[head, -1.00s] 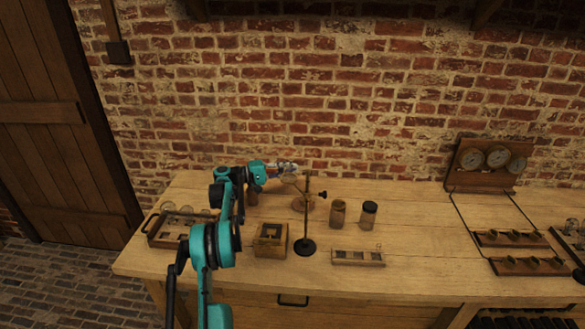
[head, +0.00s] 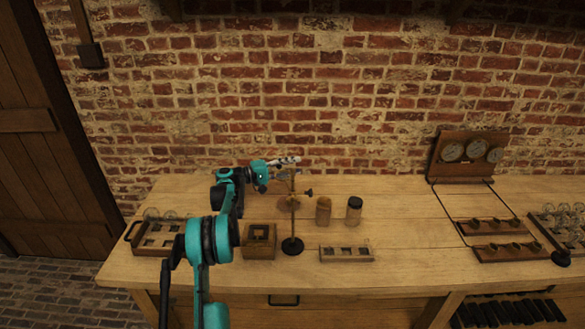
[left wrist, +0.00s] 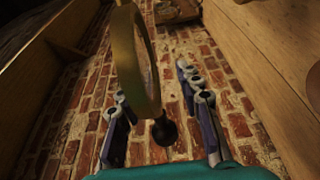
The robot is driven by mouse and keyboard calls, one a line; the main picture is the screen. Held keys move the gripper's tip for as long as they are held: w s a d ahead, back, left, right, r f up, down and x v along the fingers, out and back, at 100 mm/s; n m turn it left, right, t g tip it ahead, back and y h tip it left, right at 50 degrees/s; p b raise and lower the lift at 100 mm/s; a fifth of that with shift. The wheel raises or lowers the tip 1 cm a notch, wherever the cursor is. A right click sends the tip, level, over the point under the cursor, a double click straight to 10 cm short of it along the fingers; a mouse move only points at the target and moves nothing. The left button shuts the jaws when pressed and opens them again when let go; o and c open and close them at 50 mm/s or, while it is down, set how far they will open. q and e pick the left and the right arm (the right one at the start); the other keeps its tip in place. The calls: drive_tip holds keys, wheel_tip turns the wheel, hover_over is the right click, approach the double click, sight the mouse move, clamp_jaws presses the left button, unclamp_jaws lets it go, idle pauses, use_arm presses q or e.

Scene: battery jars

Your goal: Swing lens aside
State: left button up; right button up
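The lens stand has a dark round base (head: 292,245), a thin upright post (head: 293,215) and a dark side knob (head: 309,192). In the left wrist view, the brass-rimmed round lens (left wrist: 137,60) is seen nearly edge-on, with a dark handle-like knob (left wrist: 164,131) below it. My left gripper (head: 288,161) is at the top of the post in the head view. Its two fingers (left wrist: 160,115) are apart, with the lens rim and the dark knob in the gap. I cannot tell whether either finger touches them. The lens is hard to make out in the head view. My right gripper is not in view.
A wooden box (head: 259,254) stands left of the base, and a slotted rack (head: 346,254) lies to its right. Two jars, one brown (head: 323,211) and one dark-lidded (head: 354,211), stand behind the rack. A tray of glass jars (head: 135,240) is at the left. A gauge board (head: 468,160) stands at the right.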

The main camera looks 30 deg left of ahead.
use_arm(q)
drive_tip(key=shift+a, duration=0.15)
drive_tip(key=v, duration=1.1)
drive_tip(key=shift+s+a, duration=0.2)
drive_tip(key=shift+s, duration=0.15)
